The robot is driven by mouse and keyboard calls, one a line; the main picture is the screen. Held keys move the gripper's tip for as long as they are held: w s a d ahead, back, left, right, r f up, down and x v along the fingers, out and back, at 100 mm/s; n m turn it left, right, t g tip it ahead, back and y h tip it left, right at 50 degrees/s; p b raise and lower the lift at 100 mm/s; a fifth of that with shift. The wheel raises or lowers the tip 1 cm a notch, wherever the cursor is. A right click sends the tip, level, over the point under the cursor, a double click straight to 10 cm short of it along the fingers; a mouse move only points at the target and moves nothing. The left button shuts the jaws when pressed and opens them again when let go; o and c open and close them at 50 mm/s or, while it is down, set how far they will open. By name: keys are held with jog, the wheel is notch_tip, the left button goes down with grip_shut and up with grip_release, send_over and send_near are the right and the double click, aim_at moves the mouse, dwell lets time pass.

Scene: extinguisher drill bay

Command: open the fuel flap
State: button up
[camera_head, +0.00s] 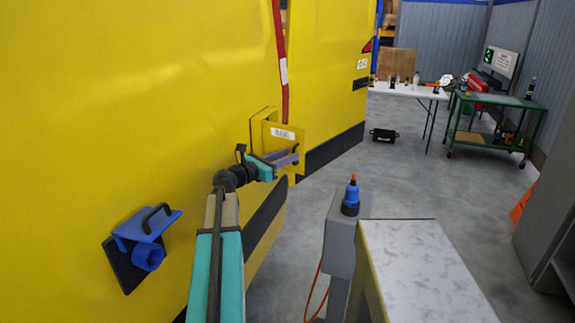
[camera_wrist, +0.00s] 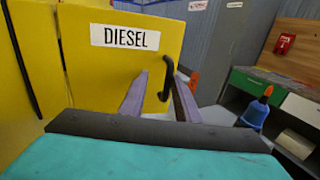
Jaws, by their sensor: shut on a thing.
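The fuel flap (camera_head: 291,135) is a yellow panel with a white label on the side of the yellow vehicle (camera_head: 150,100). It stands swung out from the vehicle's side. In the wrist view the flap (camera_wrist: 100,65) shows a DIESEL label and a black bar handle (camera_wrist: 167,75) near its right edge. My gripper (camera_head: 296,155) is at the flap's lower right. In the wrist view my gripper's purple fingers (camera_wrist: 163,85) lie on either side of the handle and are shut on it. The space behind the flap is mostly hidden.
A blue bracket with a black handle (camera_head: 148,225) is on the vehicle at lower left. A grey post (camera_head: 343,235) bears a blue nozzle-like piece (camera_head: 351,195), close to my arm's right. A white table (camera_head: 400,90) and green cart (camera_head: 500,100) stand farther back; floor between is mostly clear.

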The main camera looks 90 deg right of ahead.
jog(key=shift+w+d+r, duration=0.1)
jog(key=shift+w+d, duration=0.05)
jog(key=shift+w, duration=0.25)
jog(key=b+v, duration=0.1)
jog(key=v, duration=0.6)
jog(key=shift+a, duration=0.35)
jog(key=shift+s, duration=0.3)
